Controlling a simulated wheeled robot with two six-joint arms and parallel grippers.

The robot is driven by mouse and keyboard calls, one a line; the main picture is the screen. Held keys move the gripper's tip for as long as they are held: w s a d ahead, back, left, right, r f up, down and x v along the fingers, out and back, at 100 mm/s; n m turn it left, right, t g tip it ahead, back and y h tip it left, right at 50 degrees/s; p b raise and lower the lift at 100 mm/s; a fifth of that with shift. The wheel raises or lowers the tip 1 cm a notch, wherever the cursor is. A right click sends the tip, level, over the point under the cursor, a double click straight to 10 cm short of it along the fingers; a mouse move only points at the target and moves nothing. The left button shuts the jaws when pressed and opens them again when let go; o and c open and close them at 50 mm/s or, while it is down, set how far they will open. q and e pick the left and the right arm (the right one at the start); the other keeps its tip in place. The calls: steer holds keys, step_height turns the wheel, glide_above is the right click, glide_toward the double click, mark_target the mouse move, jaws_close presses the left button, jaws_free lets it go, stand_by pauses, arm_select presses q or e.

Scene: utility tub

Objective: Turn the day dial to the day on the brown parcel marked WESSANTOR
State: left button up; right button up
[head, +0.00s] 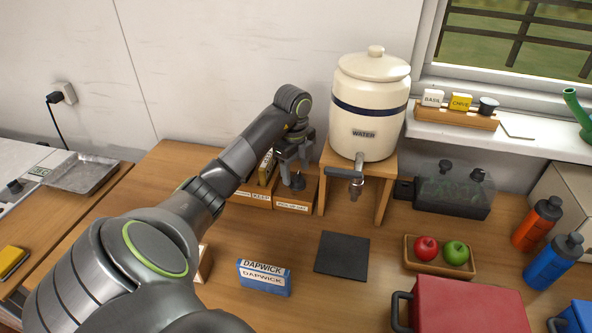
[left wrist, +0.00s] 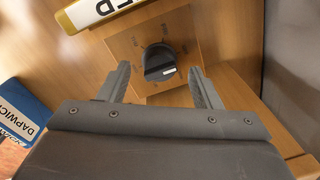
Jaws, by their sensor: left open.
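The day dial is a round black knob (left wrist: 160,62) with a white mark, on a square wooden plate (left wrist: 125,45) with faint, unreadable lettering around it. In the head view the dark knob (head: 298,182) sits on a small wooden box with a white label, left of the water crock's stand. My left gripper (left wrist: 160,70) is open, its fingers on either side of the knob; I cannot tell whether they touch it. In the head view this gripper (head: 293,158) points down over the box. No parcel reading WESSANTOR is legible. My right gripper is out of view.
A blue DAPWICK box (head: 264,278) stands in front. The water crock (head: 372,105) on its wooden stand is close on the right. A light brown item (head: 204,262) is partly hidden by my arm. A dark mat (head: 342,255) and fruit tray (head: 440,268) lie further right.

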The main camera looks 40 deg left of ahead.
arm_select(q)
step_height(320, 180, down, 2)
steer(key=shift+f+b, duration=0.15)
steer(key=shift+b, duration=0.4)
steer(key=c, duration=1)
